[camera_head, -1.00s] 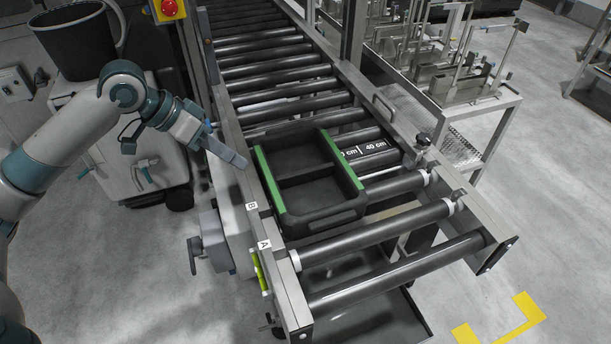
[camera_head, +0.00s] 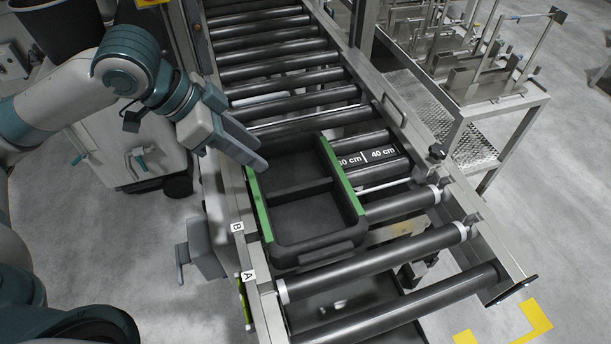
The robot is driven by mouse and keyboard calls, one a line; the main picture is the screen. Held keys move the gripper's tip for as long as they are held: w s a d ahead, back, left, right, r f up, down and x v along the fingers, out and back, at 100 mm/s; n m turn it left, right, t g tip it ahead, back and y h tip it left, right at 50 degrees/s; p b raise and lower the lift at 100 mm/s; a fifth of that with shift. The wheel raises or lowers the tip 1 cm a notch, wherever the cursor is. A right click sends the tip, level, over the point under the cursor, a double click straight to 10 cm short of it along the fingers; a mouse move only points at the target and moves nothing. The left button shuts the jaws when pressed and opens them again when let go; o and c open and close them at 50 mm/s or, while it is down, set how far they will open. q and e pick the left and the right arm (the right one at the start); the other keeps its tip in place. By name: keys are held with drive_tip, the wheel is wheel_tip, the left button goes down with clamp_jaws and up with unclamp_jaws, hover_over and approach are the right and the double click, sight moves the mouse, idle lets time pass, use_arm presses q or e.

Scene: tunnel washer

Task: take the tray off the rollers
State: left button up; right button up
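The black tray (camera_head: 315,247) with green strips along its two long sides rests on the rollers near the front end of the conveyor. It looks empty and is split by a cross bar into two compartments. My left gripper (camera_head: 260,157) reaches in from the left, with its fingertips over the tray's far left corner, near the end of the left green strip. I cannot tell whether the fingertips touch the rim, or how far apart the fingers are. My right gripper is out of view.
Metal side rails (camera_head: 408,140) flank the rollers (camera_head: 275,75). A "40 cm" label (camera_head: 382,153) lies right of the tray. Tags A and B sit on the left rail. A metal rack table (camera_head: 490,105) stands at right; the floor at lower right is open.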

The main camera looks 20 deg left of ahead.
use_arm(q)
drive_tip(key=p, duration=0.2)
approach(299, 187)
drive_tip(key=x, duration=0.5)
drive_tip(key=shift+w+d+r, duration=0.15)
drive_tip(key=shift+w, duration=0.1)
idle(0.4)
drive_tip(key=shift+p, duration=0.35)
drive_tip(key=shift+d+f, duration=0.15)
drive_tip(key=shift+f, duration=0.2)
drive_tip(key=p+x, duration=0.2)
drive_tip(key=x, duration=0.2)
drive_tip(key=shift+s, duration=0.15)
drive_tip(key=shift+f, duration=0.3)
